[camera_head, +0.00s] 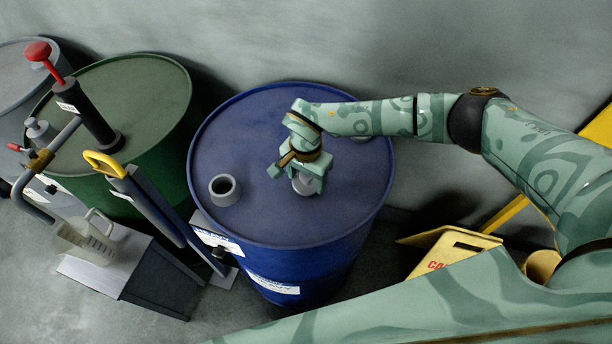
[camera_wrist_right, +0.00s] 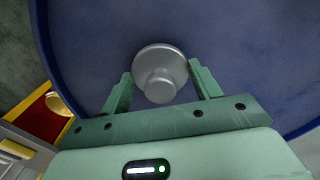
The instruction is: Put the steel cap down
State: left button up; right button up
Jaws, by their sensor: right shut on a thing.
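The steel cap (camera_head: 305,187) is a round grey piece with a wide disc and a narrower knob. It also shows in the right wrist view (camera_wrist_right: 160,70), between the two green fingers. My right gripper (camera_head: 303,182) is shut on the cap, above the top of the blue drum (camera_head: 270,225), right of its centre. I cannot tell whether the cap touches the drum top. A short grey open neck (camera_head: 224,189) stands on the drum's left side, apart from the gripper. My left gripper is not in view.
A green drum (camera_head: 150,85) with a red-knobbed pump (camera_head: 85,110) stands to the left. A yellow-handled tool (camera_head: 145,200) leans near the blue drum. A clear jug (camera_head: 88,240) sits on a grey block (camera_head: 105,275). Much of the blue top is bare.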

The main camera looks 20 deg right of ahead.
jog(key=shift+f, duration=0.1)
jog(key=o, duration=1.1)
notch_tip(320, 180, up, 12)
jog(key=shift+r+p, duration=0.15)
jog(key=shift+p, duration=0.35)
